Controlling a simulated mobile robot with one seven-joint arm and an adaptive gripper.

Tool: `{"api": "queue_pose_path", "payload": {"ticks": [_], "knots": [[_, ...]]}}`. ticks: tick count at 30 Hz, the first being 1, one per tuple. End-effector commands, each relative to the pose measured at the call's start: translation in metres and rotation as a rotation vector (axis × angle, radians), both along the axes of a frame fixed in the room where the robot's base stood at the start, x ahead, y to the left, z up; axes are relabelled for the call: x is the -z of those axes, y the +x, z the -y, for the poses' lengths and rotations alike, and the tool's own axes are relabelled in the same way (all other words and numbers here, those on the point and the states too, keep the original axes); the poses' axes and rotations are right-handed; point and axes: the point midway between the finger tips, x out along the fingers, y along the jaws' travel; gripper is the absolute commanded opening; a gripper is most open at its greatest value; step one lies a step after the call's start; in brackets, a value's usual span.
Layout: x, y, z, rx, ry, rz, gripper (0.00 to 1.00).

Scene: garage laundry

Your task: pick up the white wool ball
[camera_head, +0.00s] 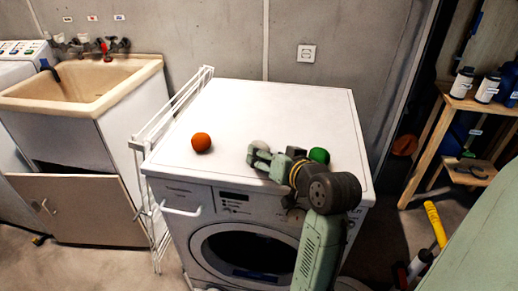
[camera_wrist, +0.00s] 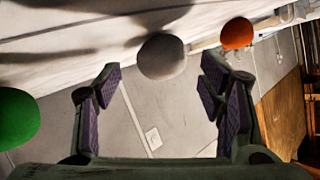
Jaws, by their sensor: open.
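The white wool ball (camera_head: 261,146) rests on the white top of the washing machine (camera_head: 270,105), partly hidden behind my gripper in the head view. In the wrist view the ball (camera_wrist: 161,56) looks greyish and lies ahead of my gripper, centred between the fingers but beyond their tips. My gripper (camera_head: 258,158) is low over the front part of the machine top. In the wrist view my gripper (camera_wrist: 160,80) is open, with nothing between its padded fingers.
An orange ball (camera_head: 201,142) sits to the left on the machine top, and a green ball (camera_head: 319,155) sits to the right, close to my wrist. A white drying rack (camera_head: 160,150) stands along the machine's left side. The back of the top is clear.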

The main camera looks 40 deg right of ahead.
Motion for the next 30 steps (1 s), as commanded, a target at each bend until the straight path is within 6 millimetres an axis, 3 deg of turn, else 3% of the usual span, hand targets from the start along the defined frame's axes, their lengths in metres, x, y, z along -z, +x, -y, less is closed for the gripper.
{"api": "queue_pose_path", "payload": {"ticks": [7,16,30], "knots": [[0.009,0.032,0.006,-0.001,0.003,-0.001,0.63],[0.011,0.035,0.007,0.001,-0.001,0.0,0.62],[0.011,0.035,0.007,0.001,-0.001,0.0,0.31]]}}
